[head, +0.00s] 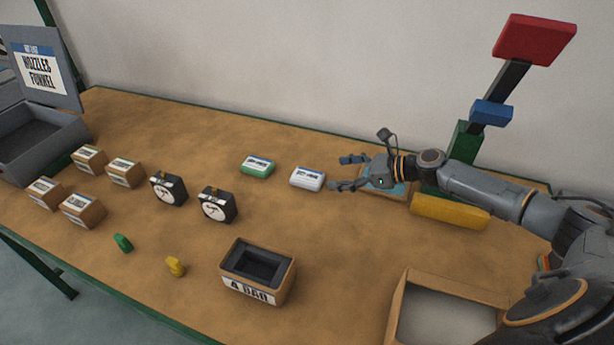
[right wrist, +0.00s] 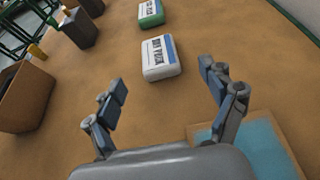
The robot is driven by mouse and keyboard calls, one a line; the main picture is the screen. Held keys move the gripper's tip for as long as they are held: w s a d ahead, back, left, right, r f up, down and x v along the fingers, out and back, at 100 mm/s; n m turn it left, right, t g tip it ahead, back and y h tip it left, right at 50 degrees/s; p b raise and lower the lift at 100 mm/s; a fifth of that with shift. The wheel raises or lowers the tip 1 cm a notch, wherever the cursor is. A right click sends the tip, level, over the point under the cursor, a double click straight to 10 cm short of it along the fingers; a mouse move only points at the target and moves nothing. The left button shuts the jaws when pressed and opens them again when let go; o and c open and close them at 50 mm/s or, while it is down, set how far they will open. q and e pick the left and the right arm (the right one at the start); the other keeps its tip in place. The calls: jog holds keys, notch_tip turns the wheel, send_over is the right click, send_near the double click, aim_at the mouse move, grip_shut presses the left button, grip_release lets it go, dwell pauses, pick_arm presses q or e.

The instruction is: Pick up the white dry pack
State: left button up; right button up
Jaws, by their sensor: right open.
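The white dry pack (head: 307,178) lies flat on the table, a small white block with a printed label and a blue edge. It also shows in the right wrist view (right wrist: 160,58), ahead of the fingers and roughly centred between them. My right gripper (head: 347,173) is open and empty, just right of the pack in the head view and apart from it. Its spread fingers show in the right wrist view (right wrist: 168,90). A similar green pack (head: 257,166) lies left of the white one. My left gripper is not in view.
A blue-topped tray (head: 385,188) and a yellow block (head: 450,211) lie by my right arm. Two black gauges (head: 218,204), a labelled box (head: 258,290) and several small cartons (head: 83,210) stand to the left. An open wooden bin (head: 398,300) is at the front right.

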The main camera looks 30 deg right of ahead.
aim_at(308, 176)
jog(key=x, duration=0.4)
jog(key=shift+w, duration=0.2)
jog(key=shift+w+a+f, duration=0.1)
jog(key=shift+f, duration=0.05)
jog(key=shift+w+a+f+p, duration=0.2)
jog(key=shift+w+a+p, duration=0.2)
jog(key=shift+a, duration=0.3)
jog(key=x, duration=0.3)
jog(key=shift+w+a+f, duration=0.1)
jog(key=shift+a+f, duration=0.05)
jog(key=shift+f, duration=0.05)
jog(key=shift+w+a+f, duration=0.1)
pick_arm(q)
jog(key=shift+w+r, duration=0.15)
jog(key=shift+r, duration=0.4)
pick_arm(e)
jog(key=c, duration=1.3)
